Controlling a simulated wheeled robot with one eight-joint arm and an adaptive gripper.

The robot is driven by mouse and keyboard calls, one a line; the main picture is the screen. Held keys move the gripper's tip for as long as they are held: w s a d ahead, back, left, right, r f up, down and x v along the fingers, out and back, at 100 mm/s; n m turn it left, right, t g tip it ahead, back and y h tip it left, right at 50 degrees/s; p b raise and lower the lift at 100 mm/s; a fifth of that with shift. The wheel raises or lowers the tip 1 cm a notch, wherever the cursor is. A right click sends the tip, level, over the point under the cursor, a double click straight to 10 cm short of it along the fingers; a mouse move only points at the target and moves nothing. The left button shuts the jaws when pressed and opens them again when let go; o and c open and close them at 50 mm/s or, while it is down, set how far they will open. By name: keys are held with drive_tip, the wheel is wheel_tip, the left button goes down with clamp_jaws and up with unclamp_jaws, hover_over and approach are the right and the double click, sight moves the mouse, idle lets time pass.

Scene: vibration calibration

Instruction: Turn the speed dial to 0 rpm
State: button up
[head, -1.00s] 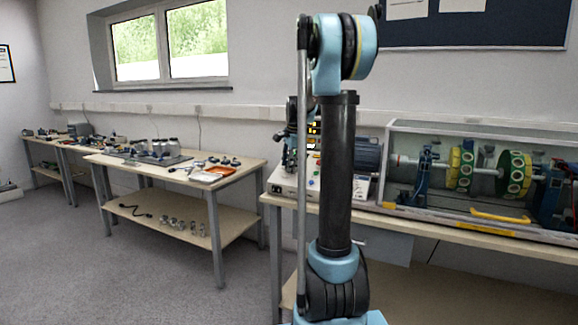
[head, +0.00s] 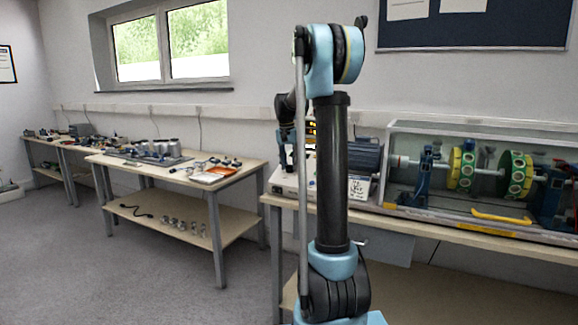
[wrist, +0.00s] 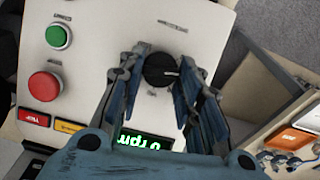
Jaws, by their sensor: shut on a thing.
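In the wrist view the speed dial (wrist: 160,71) is a round black knob with a light pointer line, on a pale control panel (wrist: 95,22). My gripper (wrist: 161,77) has one finger on each side of the dial and is shut on it. A green-lit display (wrist: 148,143), upside down in this view, reads 0 rpm and is partly covered by the gripper. In the head view the dial is hidden behind my arm.
A green button (wrist: 58,36) and a red button (wrist: 44,85) sit left of the dial. A clear-cased rotor rig (head: 485,132) stands on the bench to the right. A second bench (head: 150,165) holds small parts. Floor at the left is clear.

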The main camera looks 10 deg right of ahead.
drive_tip(key=n, duration=0.2)
drive_tip(key=n+h, duration=0.1)
drive_tip(key=n, duration=0.1)
drive_tip(key=shift+w+a, duration=0.15)
drive_tip(key=shift+a, duration=0.2)
drive_tip(key=shift+a+f+n+h, duration=0.1)
drive_tip(key=shift+n+h, duration=0.6)
drive_tip(key=shift+n, duration=0.9)
drive_tip(key=o, duration=1.1)
drive_tip(key=v, duration=1.1)
drive_tip(key=shift+w+a+r, duration=0.15)
drive_tip(key=shift+w+r, duration=0.05)
drive_tip(key=shift+r, duration=0.2)
